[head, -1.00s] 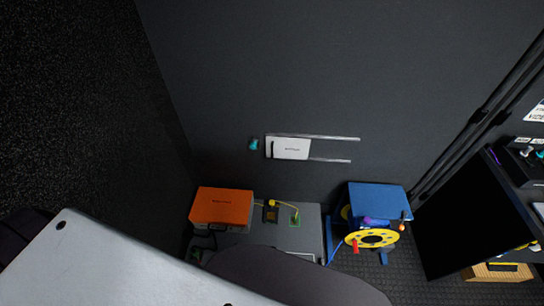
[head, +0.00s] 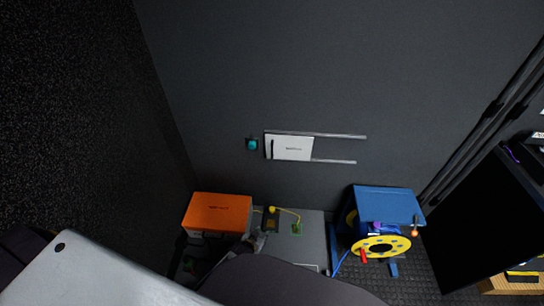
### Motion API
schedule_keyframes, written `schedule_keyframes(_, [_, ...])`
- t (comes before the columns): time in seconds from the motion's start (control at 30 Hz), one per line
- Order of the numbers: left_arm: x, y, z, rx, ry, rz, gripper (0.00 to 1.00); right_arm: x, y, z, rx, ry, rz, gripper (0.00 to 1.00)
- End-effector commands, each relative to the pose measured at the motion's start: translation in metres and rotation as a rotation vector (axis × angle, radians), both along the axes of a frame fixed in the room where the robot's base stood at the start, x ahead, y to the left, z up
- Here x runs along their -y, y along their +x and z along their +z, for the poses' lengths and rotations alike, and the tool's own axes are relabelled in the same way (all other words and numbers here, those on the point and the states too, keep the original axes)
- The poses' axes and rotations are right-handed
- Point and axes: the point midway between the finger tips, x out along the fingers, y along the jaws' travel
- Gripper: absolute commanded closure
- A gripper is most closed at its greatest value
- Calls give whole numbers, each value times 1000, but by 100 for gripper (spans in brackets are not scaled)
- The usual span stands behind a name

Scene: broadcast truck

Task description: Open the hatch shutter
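The hatch shutter (head: 293,149) is a small white panel with dark lettering on the dark grey wall. It sits at the left end of two horizontal metal rails (head: 340,137). A dark upright bar, seemingly its handle (head: 271,148), is near its left edge. The rails run out to the right of the panel, with bare wall between them. My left gripper (head: 254,241) is low in the head view, below the shutter and apart from it, beside the orange case. It is small and partly hidden by my arm, so its opening is unclear. My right gripper is not in view.
A teal fixture (head: 252,144) is on the wall left of the shutter. Below are an orange case (head: 217,212), a grey worktop (head: 313,232) with small yellow and green items, and a blue cable reel (head: 385,210). A black screen (head: 480,225) stands right. The wall around the shutter is clear.

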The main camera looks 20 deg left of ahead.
Motion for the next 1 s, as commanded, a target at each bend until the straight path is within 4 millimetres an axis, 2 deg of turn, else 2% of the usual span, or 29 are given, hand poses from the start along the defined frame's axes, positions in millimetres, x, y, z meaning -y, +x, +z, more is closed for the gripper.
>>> schedule_keyframes(0.1, [0, 20, 7, 48, -6, 7, 68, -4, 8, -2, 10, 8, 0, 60])
schedule_keyframes(0.5, [-2, 76, 49, 200, -19, 33, 68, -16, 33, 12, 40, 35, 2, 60])
schedule_keyframes(1.0, [-11, 125, 110, 389, -34, 66, 68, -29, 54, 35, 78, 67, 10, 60])
